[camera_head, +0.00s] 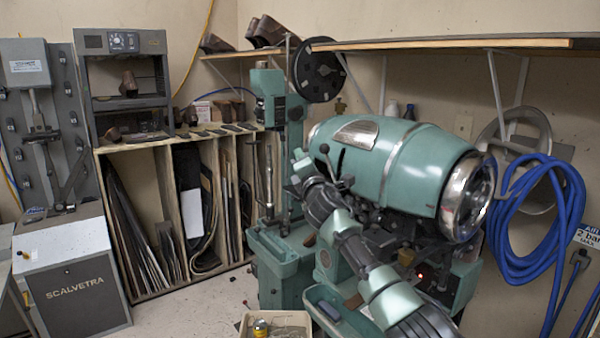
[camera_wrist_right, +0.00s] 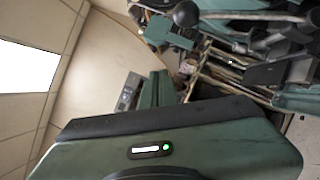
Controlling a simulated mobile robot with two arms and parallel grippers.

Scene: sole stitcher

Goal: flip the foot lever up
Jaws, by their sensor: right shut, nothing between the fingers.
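The sole stitcher (camera_head: 400,165) is a green machine with a large barrel-shaped body and a bright metal rim at its right end. A short lever with a dark ball knob (camera_head: 324,149) shows at its left front; I cannot tell whether this is the foot lever. A dark round knob (camera_wrist_right: 186,14) on a lever also shows at the top of the right wrist view. My right gripper (camera_head: 298,158) is shut and empty at the left of the barrel, close to the ball-knob lever. I cannot tell whether they touch. My left gripper is out of view.
A green column machine (camera_head: 270,110) with a black wheel (camera_head: 318,69) stands just left of the stitcher. A wooden shelf (camera_head: 450,43) runs above it. A blue hose (camera_head: 540,215) hangs at the right. A bin (camera_head: 250,320) stands on the floor below.

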